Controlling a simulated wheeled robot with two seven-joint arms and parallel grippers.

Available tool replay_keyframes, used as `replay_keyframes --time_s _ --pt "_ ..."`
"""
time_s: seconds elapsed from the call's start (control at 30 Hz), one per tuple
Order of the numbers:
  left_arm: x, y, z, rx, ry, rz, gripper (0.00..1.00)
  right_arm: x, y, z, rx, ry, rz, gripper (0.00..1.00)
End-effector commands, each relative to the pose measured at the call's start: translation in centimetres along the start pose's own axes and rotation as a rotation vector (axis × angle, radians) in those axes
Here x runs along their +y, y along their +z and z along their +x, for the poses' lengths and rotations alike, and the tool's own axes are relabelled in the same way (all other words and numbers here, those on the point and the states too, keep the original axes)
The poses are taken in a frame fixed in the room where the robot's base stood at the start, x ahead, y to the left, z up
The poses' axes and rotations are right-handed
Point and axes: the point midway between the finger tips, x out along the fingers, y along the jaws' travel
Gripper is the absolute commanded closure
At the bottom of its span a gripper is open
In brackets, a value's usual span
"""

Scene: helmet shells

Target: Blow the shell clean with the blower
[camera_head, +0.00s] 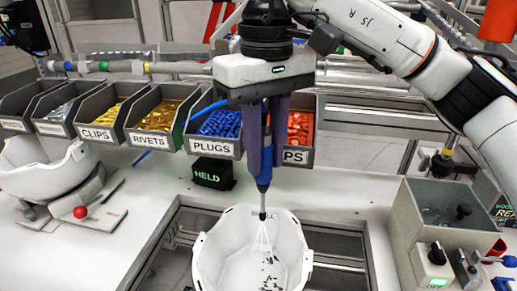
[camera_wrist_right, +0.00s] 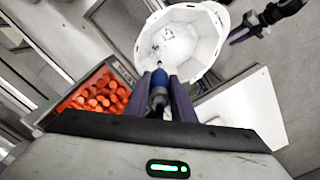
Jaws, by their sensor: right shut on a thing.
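The white helmet shell (camera_head: 212,250) sits open side up in the frame at the front middle, and it also shows in the right wrist view (camera_wrist_right: 205,60). Several small dark bits (camera_head: 270,283) lie on its inside. My right gripper (camera_head: 262,165) is shut on the blue blower (camera_head: 264,172), which it holds upright with the nozzle (camera_head: 262,214) pointing down over the shell. A pale fan of air spreads from the nozzle toward the bits. My left gripper (camera_wrist_right: 250,27) shows only in the right wrist view, beside the shell; its jaw state is unclear.
Bins of clips (camera_head: 101,120), rivets (camera_head: 155,125), plugs (camera_head: 217,130) and orange parts (camera_head: 299,128) line the back. A dark box marked HELD (camera_head: 211,173) stands behind the shell. Another white shell (camera_head: 40,170) is at left, a grey control box (camera_head: 435,225) at right.

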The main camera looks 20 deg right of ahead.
Motion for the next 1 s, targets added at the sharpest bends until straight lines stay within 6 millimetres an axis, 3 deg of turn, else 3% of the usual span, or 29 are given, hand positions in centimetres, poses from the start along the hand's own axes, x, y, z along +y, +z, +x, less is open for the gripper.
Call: replay_keyframes --time_s 1.0 --pt "0.0 -0.1 0.0 0.001 0.000 0.000 0.69 1.4 1.4 0.0 0.001 0.000 0.000 1.00"
